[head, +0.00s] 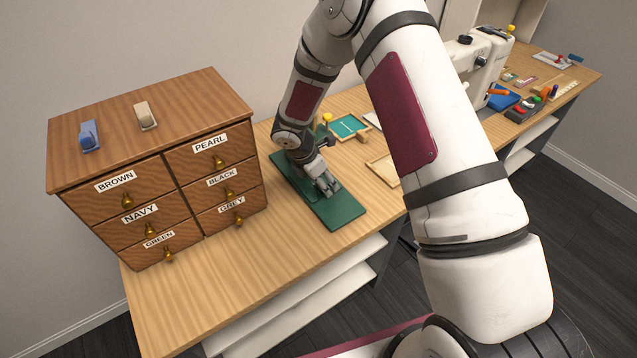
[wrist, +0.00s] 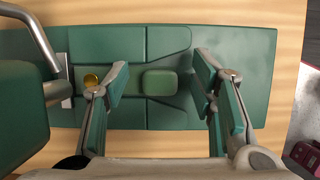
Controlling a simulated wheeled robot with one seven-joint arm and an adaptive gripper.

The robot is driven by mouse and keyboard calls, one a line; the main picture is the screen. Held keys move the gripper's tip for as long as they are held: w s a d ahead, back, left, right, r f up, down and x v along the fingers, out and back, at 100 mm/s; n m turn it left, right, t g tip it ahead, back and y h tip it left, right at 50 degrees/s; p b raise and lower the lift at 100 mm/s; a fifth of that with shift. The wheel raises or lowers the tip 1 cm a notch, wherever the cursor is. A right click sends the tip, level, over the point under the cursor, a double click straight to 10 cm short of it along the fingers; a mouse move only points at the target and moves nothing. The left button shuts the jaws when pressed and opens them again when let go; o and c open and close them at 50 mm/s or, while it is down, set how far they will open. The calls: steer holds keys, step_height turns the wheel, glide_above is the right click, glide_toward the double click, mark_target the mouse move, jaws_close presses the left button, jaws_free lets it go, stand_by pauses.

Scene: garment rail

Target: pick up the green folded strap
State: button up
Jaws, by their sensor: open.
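My gripper (wrist: 161,76) is open, with one finger on each side of the strap and a gap to both. In the head view my gripper (head: 326,184) is low over the green board (head: 338,212) on the table, and it hides the strap there. I cannot tell how high the fingertips are above the board.
A wooden cabinet (head: 185,185) with labelled drawers stands left of the board. A blue item (head: 88,135) and a beige item (head: 146,116) lie on its top. A teal tray (head: 349,128) is behind the board. A white machine (head: 480,62) stands farther right.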

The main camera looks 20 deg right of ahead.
jaws_close()
steer(key=shift+r, duration=0.1)
